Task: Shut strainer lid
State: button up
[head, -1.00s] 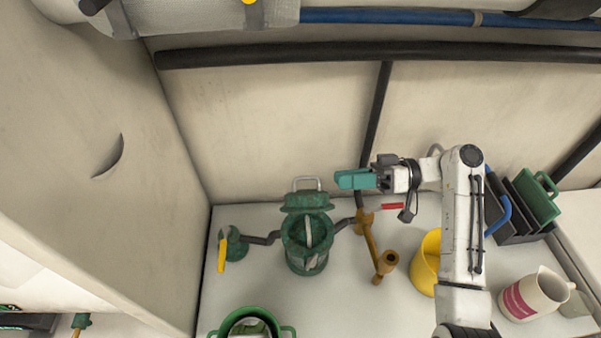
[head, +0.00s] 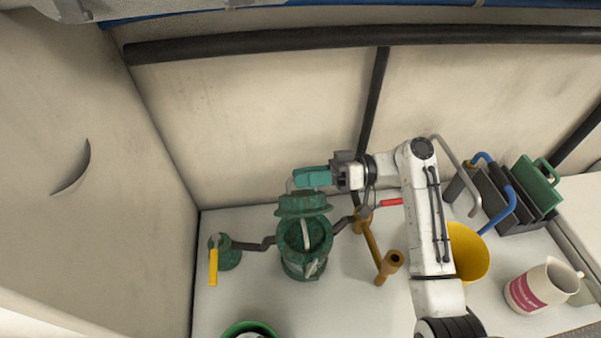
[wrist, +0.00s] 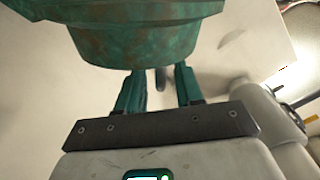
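The strainer (head: 305,262) is a green, weathered pot on the white surface, with its top open and a pale upright piece inside. Its green lid (head: 302,204) stands raised at the back rim. In the wrist view the lid (wrist: 140,35) fills the top, just beyond my fingers. My gripper (head: 300,178) has teal fingers and is just above and behind the raised lid, largely covering the lid's metal loop handle. In the wrist view my gripper (wrist: 158,75) has its fingers apart, with a dark bar seen between them. I cannot tell whether it touches the lid.
A valve with a yellow lever (head: 213,266) is left of the strainer, and brown pipework (head: 375,250) is to its right. A yellow bucket (head: 470,252), a jug (head: 540,287) and a dark rack (head: 515,205) stand further right. A green pot (head: 250,328) is in front.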

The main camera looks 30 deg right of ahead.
jog(key=shift+w+a, duration=0.2)
jog(key=shift+a, duration=0.5)
jog(key=shift+f, duration=0.1)
grip_shut()
